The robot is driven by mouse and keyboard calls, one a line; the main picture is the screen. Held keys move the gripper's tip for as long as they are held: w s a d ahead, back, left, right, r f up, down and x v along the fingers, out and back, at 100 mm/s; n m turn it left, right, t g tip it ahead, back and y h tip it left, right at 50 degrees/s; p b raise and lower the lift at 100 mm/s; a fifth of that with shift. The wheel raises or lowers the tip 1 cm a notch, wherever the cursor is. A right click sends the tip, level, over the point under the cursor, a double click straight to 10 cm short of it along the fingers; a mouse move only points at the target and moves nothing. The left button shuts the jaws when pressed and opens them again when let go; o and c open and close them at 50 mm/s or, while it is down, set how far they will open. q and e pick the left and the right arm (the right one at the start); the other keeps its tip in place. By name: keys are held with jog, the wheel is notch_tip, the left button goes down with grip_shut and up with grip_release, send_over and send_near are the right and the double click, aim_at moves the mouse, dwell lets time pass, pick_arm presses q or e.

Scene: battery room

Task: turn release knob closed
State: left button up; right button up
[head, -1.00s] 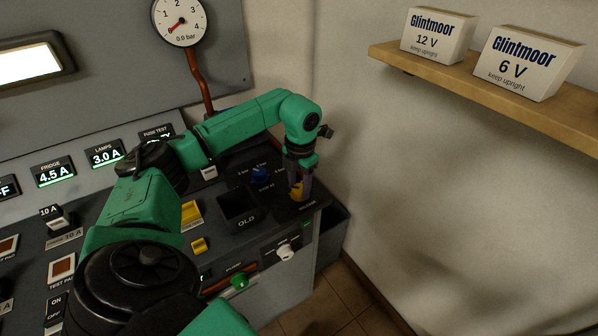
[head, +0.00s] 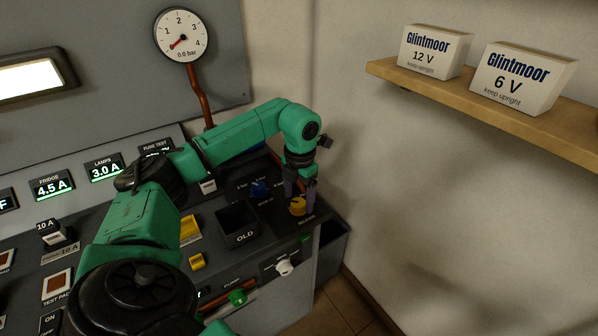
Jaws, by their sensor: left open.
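A small yellow-orange knob (head: 297,206), which I take to be the release knob, sits at the right end of the dark panel top. My right gripper is not in view.
A blue knob (head: 258,188) and the OLD bin (head: 240,236) are left of the yellow knob. A white knob (head: 284,267) and a green knob (head: 237,296) are on the front. The gauge (head: 182,35) reads 0.0 bar. A wall and shelf (head: 480,98) stand right.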

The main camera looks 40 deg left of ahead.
aim_at(300, 203)
pick_arm(q)
notch_tip(300, 203, up, 13)
jog(key=p, duration=0.1)
jog(key=shift+d+r+p, duration=0.2)
jog(key=shift+p, duration=0.1)
